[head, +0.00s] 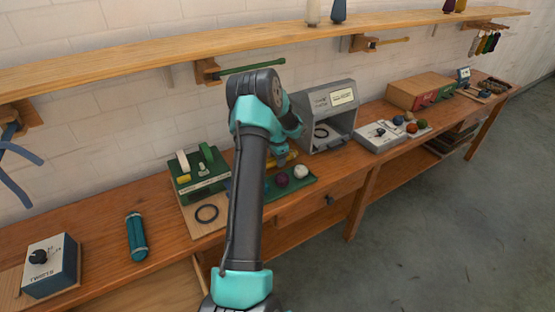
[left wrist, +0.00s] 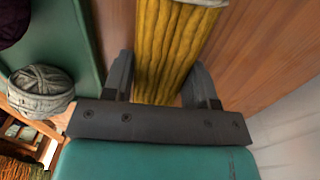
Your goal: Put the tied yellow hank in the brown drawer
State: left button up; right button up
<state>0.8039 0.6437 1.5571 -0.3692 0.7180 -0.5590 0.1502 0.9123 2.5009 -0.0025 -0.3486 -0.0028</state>
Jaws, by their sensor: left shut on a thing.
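A yellow hank (left wrist: 170,45) runs lengthwise between the fingers of my left gripper (left wrist: 162,78) in the left wrist view, with a pale tie band at the top edge. My left gripper is shut on it. In the head view the left gripper (head: 283,158) is over the green mat, partly behind my own arm, and only a bit of the yellow hank (head: 291,156) shows. A brown drawer front (head: 307,207) with a dark knob is in the bench's front edge and looks closed. My right gripper is not in view.
A green mat (head: 302,185) holds a purple ball (head: 282,180) and a white ball (head: 301,171). A grey open-fronted box (head: 340,130) stands to the right. A green rack (head: 200,175) and a dark ring (head: 206,214) are to the left. A wooden shelf (head: 200,55) runs above.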

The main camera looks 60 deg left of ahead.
pick_arm(q)
jog(key=o, duration=1)
jog(key=shift+f, duration=0.1)
notch_tip(320, 180, up, 12)
jog(key=shift+r, duration=0.2)
jog(key=shift+o, duration=0.4)
